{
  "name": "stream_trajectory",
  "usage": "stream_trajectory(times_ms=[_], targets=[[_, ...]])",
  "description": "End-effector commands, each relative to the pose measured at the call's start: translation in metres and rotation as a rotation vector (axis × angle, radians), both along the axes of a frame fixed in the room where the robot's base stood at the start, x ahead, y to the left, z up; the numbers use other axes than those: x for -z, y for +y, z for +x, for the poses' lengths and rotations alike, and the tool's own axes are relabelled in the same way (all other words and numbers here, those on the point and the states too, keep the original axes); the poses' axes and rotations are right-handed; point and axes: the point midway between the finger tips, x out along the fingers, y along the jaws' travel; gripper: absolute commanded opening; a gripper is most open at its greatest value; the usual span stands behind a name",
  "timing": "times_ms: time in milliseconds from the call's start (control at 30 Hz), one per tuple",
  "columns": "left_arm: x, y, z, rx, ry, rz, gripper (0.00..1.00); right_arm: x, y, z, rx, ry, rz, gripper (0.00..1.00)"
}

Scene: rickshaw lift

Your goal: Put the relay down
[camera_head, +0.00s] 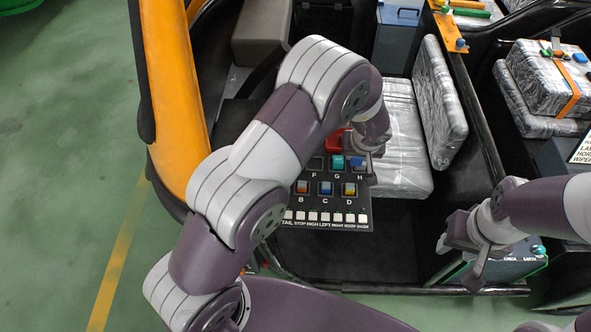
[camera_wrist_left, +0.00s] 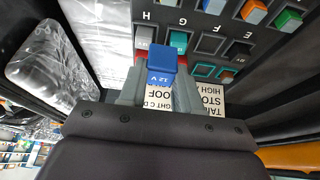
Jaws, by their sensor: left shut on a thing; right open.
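My left gripper (camera_wrist_left: 160,92) is shut on a blue relay (camera_wrist_left: 162,62) marked "12 V", seen close in the left wrist view. The relay is over the dark fuse panel (camera_wrist_left: 225,22), near the slots marked H and G; I cannot tell whether it touches the panel. A grey block (camera_wrist_left: 144,37) sits by H and a teal block (camera_wrist_left: 178,40) by G. The slot by F (camera_wrist_left: 208,45) looks empty. In the head view my left gripper (camera_head: 366,152) is at the panel's right edge, partly hidden by its arm. My right gripper (camera_head: 464,250) is open and empty.
The panel (camera_head: 360,213) carries several coloured blocks and white switches. A red part (camera_head: 336,140) lies just behind it. A silver-wrapped seat (camera_head: 402,150) is to the right, an orange pillar (camera_head: 172,85) to the left. A labelled box (camera_head: 508,270) is near my right gripper.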

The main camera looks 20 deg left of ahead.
Motion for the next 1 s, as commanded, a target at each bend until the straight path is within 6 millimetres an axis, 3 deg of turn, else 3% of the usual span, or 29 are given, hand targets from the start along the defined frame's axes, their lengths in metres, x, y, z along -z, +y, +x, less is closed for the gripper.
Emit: stream_trajectory(times_ms=[133,400,500,567,800,1000], targets=[[0.013,0.019,0.002,-0.036,0.001,0.000,0.03,0.003,0.000,0.000,0.000,0.000,0.000,0.43],[0.059,0.093,0.025,-0.041,0.001,-0.001,0.03,0.018,0.000,0.000,0.000,0.000,0.000,0.43],[0.068,0.108,0.030,-0.039,0.001,0.000,0.03,0.018,0.000,0.000,0.000,0.000,0.000,0.43],[0.071,0.113,0.032,-0.037,0.000,0.000,0.03,0.019,0.000,0.000,0.000,0.000,0.000,0.43],[0.112,0.115,0.033,-0.035,0.000,-0.001,0.03,0.041,0.000,0.000,0.000,0.000,0.000,0.43],[0.111,0.115,0.033,-0.035,0.000,-0.001,0.03,0.038,0.000,0.000,0.000,0.000,0.000,0.43]])
